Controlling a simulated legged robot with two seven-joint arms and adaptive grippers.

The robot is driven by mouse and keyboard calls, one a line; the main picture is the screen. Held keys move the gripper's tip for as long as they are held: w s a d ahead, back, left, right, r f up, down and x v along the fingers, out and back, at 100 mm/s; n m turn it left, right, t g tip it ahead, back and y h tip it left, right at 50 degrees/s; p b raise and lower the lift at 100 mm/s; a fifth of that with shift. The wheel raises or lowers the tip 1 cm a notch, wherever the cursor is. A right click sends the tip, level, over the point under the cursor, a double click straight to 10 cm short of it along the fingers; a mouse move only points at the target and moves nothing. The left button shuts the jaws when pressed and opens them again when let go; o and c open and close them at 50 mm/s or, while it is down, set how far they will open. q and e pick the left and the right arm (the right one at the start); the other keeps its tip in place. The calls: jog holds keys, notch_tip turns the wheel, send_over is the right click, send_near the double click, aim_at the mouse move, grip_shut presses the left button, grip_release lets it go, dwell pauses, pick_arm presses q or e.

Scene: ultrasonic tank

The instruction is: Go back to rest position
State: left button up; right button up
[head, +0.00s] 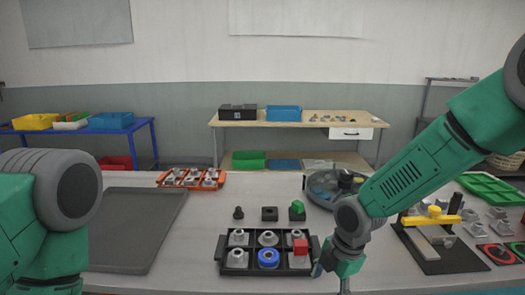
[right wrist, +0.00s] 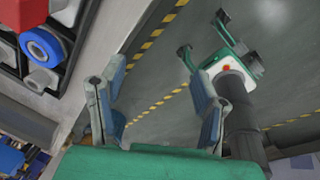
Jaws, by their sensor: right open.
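My right gripper (head: 340,274) hangs at the front edge of the table, just right of the black tray, in the head view. In the right wrist view my right gripper (right wrist: 156,105) has its two fingers spread, with nothing between them. My left arm shows at the lower left of the head view, its gripper out of that view. In the right wrist view my left gripper (right wrist: 208,42) appears at the upper right over the floor, fingers apart and empty.
The black tray (head: 226,262) holds several metal parts, a blue ring (head: 268,258) and a red block (head: 300,246). A dark mat (head: 130,230) lies left; an orange tray (head: 163,180) and a round tank (head: 322,186) stand behind. A yellow-handled fixture (head: 436,214) is right.

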jog(key=s+d+f+m+b, duration=0.3)
jog(key=s+f+m, duration=0.3)
jog(key=s+f, duration=0.4)
jog(key=s+d+f+m+b, duration=0.25)
jog(key=s+f+m, duration=0.4)
jog(key=f, duration=0.45)
jog(key=s+d+f+m+b, duration=0.1)
jog(key=s+d+f+m, duration=0.1)
jog(key=s, duration=0.3)
jog(key=s+d+f+m+h+b, duration=0.1)
jog(key=s+d+f+m+b, duration=0.1)
jog(key=s+m, duration=0.3)
jog(key=s+d+f+m+b, duration=0.2)
jog(key=s+d+m, duration=0.1)
jog(key=s+d, duration=0.1)
jog(key=shift+s+d+f+h, duration=0.2)
jog(key=shift+s+f+h, duration=0.15)
jog(key=shift+s, duration=0.3)
